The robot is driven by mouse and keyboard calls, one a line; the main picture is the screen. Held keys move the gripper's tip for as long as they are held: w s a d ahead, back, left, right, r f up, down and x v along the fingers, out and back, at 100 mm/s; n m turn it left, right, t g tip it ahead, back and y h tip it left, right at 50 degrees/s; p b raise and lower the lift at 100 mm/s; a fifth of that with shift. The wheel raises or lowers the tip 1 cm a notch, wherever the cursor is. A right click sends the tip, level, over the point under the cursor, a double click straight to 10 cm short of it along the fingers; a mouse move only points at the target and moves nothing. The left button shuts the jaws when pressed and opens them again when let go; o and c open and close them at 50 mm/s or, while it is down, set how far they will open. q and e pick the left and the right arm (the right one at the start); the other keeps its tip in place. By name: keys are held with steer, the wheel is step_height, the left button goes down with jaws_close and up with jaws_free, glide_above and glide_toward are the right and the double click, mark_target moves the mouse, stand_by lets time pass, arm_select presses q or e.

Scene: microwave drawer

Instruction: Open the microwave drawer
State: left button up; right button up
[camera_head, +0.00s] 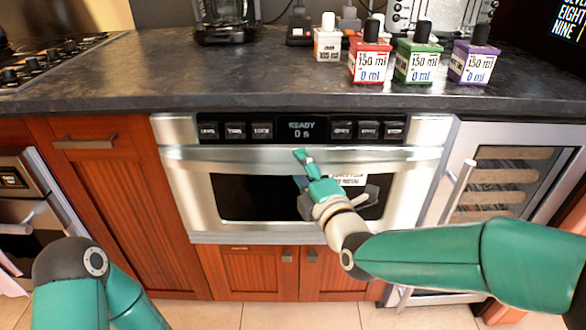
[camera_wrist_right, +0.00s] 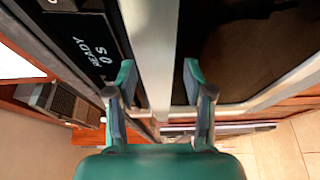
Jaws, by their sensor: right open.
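The microwave drawer (camera_head: 210,190) is a stainless steel front with a dark window, set under the counter, and it looks closed. A bar handle (camera_head: 240,157) runs along its top, below a control panel (camera_head: 301,129) reading "READY 0 s". My right gripper (camera_head: 304,157) is at the middle of the handle. In the right wrist view my right gripper (camera_wrist_right: 158,80) is open, with one finger on each side of the handle bar (camera_wrist_right: 152,50); I cannot tell whether either touches it. My left arm shows at the lower left, but its gripper is out of view.
A dark countertop (camera_head: 150,75) above holds several labelled bottles, such as a red one (camera_head: 370,62), and a black appliance (camera_head: 226,22). Wooden cabinets (camera_head: 115,190) flank the drawer on the left. A wine cooler (camera_head: 495,180) with a bar handle stands right. Tiled floor lies below.

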steer(key=shift+w+a, duration=0.1)
steer(key=shift+w, duration=0.2)
